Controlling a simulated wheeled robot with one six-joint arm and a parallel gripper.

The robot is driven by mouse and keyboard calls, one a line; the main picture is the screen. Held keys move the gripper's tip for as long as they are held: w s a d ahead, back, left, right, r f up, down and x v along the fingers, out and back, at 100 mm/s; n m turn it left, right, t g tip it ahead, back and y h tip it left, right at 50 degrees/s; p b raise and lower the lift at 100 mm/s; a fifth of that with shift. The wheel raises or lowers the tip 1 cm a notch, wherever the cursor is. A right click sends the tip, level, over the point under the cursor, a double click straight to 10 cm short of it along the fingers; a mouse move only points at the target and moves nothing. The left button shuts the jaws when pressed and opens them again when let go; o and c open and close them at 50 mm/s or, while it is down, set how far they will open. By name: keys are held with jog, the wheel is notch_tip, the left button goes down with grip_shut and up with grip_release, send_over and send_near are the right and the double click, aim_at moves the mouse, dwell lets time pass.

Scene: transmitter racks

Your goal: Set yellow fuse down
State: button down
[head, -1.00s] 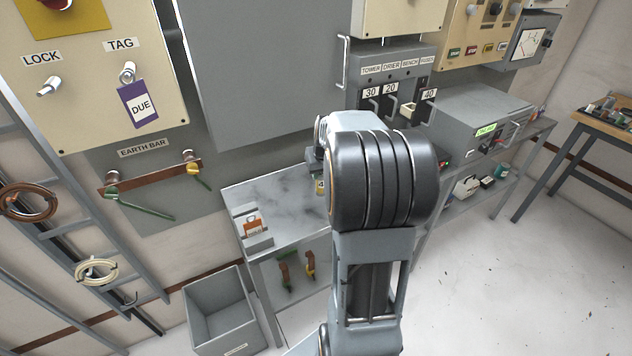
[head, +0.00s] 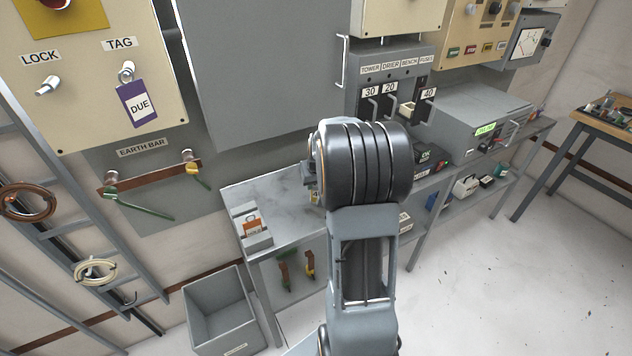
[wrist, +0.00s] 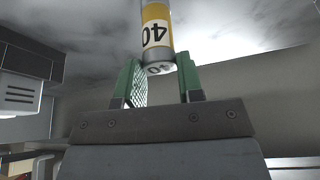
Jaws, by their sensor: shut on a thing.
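The yellow fuse (wrist: 156,28) shows at the top middle of the wrist view, with a yellow band, a white label reading 40 and a metal end cap. My gripper (wrist: 160,80) is shut on it, with a green pad on each side of its lower end. In the head view a small bit of the yellow fuse (head: 315,197) shows beside my arm, above the grey bench (head: 285,200). My arm hides most of the gripper there. I cannot tell whether the fuse touches the bench.
A tray with an orange-marked item (head: 252,226) sits at the bench's left end. An open grey bin (head: 222,312) stands on the floor below. The fuse panel (head: 388,75) is behind my arm, and a grey instrument (head: 480,115) is to the right.

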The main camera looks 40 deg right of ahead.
jog(key=shift+f, duration=0.2)
jog(key=c, duration=0.8)
grip_release()
jog(key=shift+o, duration=0.2)
jog(key=shift+r, duration=0.1)
jog(key=shift+s+r, duration=0.1)
jog(key=shift+r, duration=0.45)
jog(key=v, duration=1)
jog(key=s+a+f+n, duration=0.1)
jog(key=s+a+n, duration=0.1)
jog(key=s+a, duration=0.5)
jog(key=s+a+f+n+g+y, duration=0.1)
jog(key=s+a, duration=0.6)
jog(key=a, duration=0.8)
jog(key=shift+f+n+y+p, duration=0.3)
jog(key=shift+f+n, duration=0.1)
jog(key=shift+n, duration=0.2)
